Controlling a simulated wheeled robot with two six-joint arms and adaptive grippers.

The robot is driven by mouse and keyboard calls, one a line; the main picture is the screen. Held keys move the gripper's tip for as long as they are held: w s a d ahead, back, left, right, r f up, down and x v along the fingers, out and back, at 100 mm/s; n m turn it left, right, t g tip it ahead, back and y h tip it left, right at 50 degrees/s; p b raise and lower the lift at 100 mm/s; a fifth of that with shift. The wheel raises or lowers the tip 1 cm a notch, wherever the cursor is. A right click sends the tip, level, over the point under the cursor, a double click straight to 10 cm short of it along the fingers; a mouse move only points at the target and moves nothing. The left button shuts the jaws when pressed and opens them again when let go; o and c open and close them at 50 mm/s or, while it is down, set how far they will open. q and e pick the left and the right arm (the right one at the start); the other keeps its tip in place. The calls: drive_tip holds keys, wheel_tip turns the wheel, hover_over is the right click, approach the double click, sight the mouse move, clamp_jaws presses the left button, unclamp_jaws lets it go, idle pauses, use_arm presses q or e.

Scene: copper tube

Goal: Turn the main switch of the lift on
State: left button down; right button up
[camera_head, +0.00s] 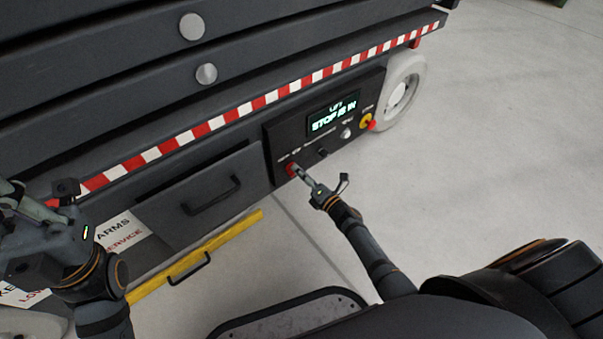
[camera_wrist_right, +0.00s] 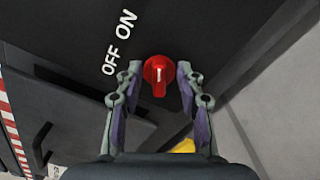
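The red rotary main switch (camera_wrist_right: 159,75) is on the dark control panel, with OFF and ON printed beside it. A pale mark runs up and down its face in the right wrist view; I cannot tell which label it points to. My right gripper (camera_wrist_right: 160,72) is open, one fingertip on each side of the knob; contact is not clear. In the head view it reaches the switch (camera_head: 291,170) at the panel's lower left. The panel display (camera_head: 334,114) reads "LIFT" and "STOP IS IN". My left gripper (camera_head: 42,196) is at the left edge, its fingers apart, nothing seen between them.
A red stop button on a yellow base (camera_head: 366,122) sits at the panel's right end. A drawer with a black handle (camera_head: 211,195) is left of the panel. A yellow bar (camera_head: 205,250) runs low below it. Open floor lies to the right.

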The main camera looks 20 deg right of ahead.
drive_tip(key=v, duration=1.2)
